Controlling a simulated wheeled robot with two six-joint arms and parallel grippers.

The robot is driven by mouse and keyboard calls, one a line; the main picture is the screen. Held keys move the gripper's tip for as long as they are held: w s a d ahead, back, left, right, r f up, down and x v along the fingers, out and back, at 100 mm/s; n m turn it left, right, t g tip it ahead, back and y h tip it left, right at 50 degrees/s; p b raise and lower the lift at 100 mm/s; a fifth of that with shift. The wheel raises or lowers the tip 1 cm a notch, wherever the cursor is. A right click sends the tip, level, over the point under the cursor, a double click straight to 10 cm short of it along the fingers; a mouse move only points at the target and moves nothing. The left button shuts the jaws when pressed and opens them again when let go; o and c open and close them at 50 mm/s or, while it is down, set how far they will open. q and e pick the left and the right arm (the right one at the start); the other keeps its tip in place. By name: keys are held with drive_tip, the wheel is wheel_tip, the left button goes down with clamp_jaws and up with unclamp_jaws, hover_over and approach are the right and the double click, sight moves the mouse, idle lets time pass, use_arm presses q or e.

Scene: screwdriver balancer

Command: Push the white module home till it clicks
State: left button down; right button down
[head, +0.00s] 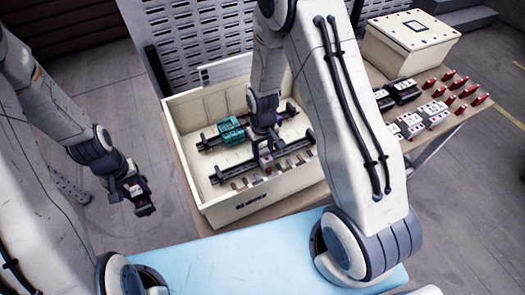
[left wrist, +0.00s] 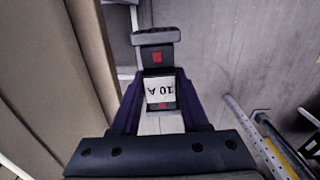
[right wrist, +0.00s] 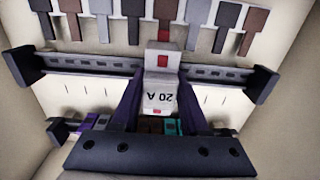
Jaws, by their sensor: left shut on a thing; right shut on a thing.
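The white module (right wrist: 160,97), labelled 20 A, is between the fingers of my right gripper (right wrist: 158,100), which is shut on it. Its end with a red square overlaps the front rail (right wrist: 95,65) in the right wrist view; I cannot tell whether it is fully seated. In the head view my right gripper (head: 266,150) is inside the cream box (head: 182,122), at the front rail (head: 235,173). My left gripper (head: 140,197) is outside the box at the left, shut on a dark module (left wrist: 157,38) with a white 10 A label.
Teal modules (head: 231,131) sit on the back rail. Coloured terminals (right wrist: 130,8) line the front of the box interior. Black modules (head: 404,90), white modules (head: 410,125) and red pieces (head: 468,90) lie on the table at right. A blue mat (head: 230,262) lies in front.

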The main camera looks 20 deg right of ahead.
use_arm(q)
drive_tip(key=shift+f, duration=0.1)
use_arm(e)
drive_tip(key=shift+f, duration=0.15)
idle(0.4)
drive_tip(key=shift+c, duration=1.6)
unclamp_jaws()
use_arm(q)
drive_tip(key=shift+f+b, duration=0.65)
drive_tip(key=shift+b, duration=0.05)
use_arm(e)
wheel_tip(320, 180, up, 12)
